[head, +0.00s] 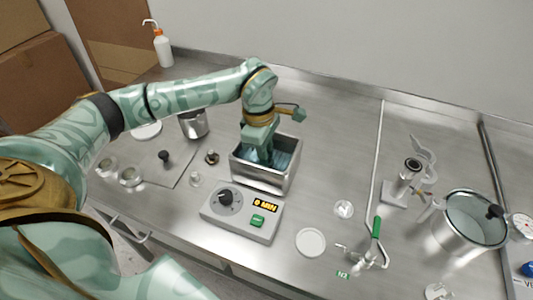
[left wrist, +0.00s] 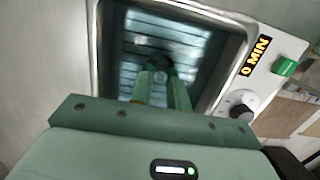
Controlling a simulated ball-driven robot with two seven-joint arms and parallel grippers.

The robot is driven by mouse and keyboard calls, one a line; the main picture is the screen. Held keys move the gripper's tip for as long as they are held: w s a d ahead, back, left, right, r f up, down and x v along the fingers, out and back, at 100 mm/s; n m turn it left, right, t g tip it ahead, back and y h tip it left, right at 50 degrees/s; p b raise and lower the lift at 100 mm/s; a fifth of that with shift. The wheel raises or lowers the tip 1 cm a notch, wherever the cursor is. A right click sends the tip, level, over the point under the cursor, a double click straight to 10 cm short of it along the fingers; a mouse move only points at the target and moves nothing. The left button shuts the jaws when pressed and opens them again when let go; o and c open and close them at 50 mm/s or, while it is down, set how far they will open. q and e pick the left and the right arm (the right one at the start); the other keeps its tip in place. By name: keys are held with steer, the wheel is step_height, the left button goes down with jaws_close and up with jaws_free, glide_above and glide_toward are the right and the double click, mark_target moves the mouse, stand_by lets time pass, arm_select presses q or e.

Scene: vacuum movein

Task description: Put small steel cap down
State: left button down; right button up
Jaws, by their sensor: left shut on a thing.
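My left gripper (head: 258,155) reaches down into the open steel bath (head: 262,178), below its rim. In the left wrist view its two fingers (left wrist: 165,85) point into the bath (left wrist: 97,50) and are shut on a small, dark, steel-looking thing (left wrist: 164,67), which I take to be the small steel cap. Most of it is hidden between the fingertips. I cannot tell whether it touches the bath floor. In the head view the gripper hides it. My right gripper is in neither view.
A control box (head: 242,214) reading "0 MIN" adjoins the front of the bath. A steel pot (head: 194,124) stands to the left, near a small dark-topped fitting (head: 212,157). A white disc (head: 311,242), a green-handled valve (head: 376,228) and a large glass-lidded vessel (head: 472,222) are to the right.

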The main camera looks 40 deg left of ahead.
arm_select(q)
steer(key=shift+f, duration=0.15)
steer(key=c, duration=1.4)
jaws_free()
steer(key=shift+o, duration=0.3)
step_height(320, 180, up, 12)
steer(key=a+p, duration=0.1)
steer(key=p, duration=0.2)
steer(key=shift+s+a, duration=0.15)
